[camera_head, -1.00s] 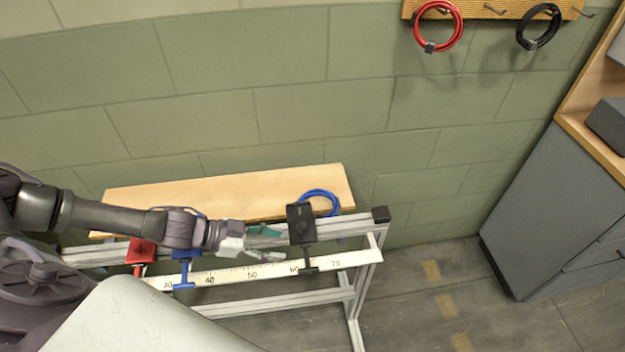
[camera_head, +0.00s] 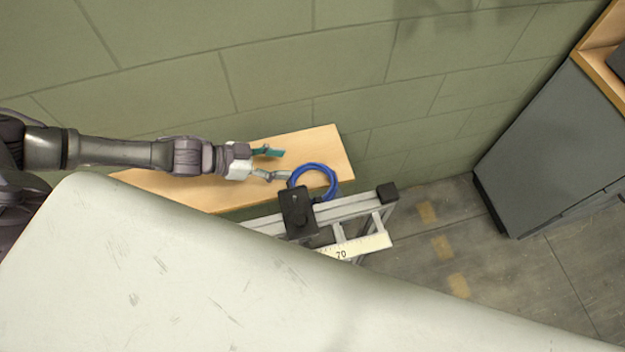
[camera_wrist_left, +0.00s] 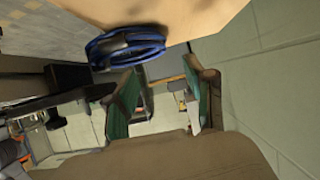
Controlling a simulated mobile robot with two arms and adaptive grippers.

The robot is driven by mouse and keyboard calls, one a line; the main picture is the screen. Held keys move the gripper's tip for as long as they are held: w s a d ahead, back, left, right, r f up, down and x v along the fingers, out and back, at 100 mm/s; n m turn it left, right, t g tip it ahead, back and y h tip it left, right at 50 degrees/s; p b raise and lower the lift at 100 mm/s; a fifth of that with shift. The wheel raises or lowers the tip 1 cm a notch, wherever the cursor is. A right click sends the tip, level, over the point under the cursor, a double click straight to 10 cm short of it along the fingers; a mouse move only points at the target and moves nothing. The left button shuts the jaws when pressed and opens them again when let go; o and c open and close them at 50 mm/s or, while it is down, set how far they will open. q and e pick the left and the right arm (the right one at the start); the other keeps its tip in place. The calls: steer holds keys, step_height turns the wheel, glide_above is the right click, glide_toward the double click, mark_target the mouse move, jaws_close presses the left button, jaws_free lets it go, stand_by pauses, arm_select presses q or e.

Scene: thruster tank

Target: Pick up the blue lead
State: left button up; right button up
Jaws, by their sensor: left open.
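The blue lead (camera_head: 331,178) is a coiled loop at the right end of the wooden shelf (camera_head: 325,141). The black box on the rail partly covers its lower left side. In the left wrist view the blue lead (camera_wrist_left: 128,42) shows above the fingers, with a dark band across it. My left gripper (camera_head: 272,164) is open and empty, just left of the coil and apart from it, its fingers pointing right. Its two green-padded fingers (camera_wrist_left: 160,104) also show in the left wrist view. My right gripper is not seen.
A black box (camera_head: 297,212) sits on the metal rail (camera_head: 350,207), close to the coil. A white scale (camera_head: 366,246) runs below it. A large pale surface (camera_head: 150,275) covers the foreground. The block wall (camera_head: 270,60) is behind the shelf, and a grey cabinet (camera_head: 545,140) stands right.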

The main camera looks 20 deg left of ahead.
mark_target(302, 166)
arm_select(q)
steer(key=shift+x, duration=0.8)
steer(key=shift+w+d+f, duration=0.25)
steer(key=shift+w+f, duration=0.05)
steer(key=shift+w, duration=0.05)
steer(key=shift+w+d+f, duration=0.15)
steer(key=shift+d+f, duration=0.05)
steer(key=shift+d, duration=0.1)
steer(key=x, duration=0.3)
steer(key=shift+w+d+f+p, duration=0.1)
steer(key=shift+f+p, duration=0.25)
steer(key=shift+f, duration=0.05)
steer(key=shift+w+d+f, duration=0.2)
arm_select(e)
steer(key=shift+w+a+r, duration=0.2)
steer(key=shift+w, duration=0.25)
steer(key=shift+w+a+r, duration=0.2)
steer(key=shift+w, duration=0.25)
arm_select(q)
steer(key=shift+c, duration=0.2)
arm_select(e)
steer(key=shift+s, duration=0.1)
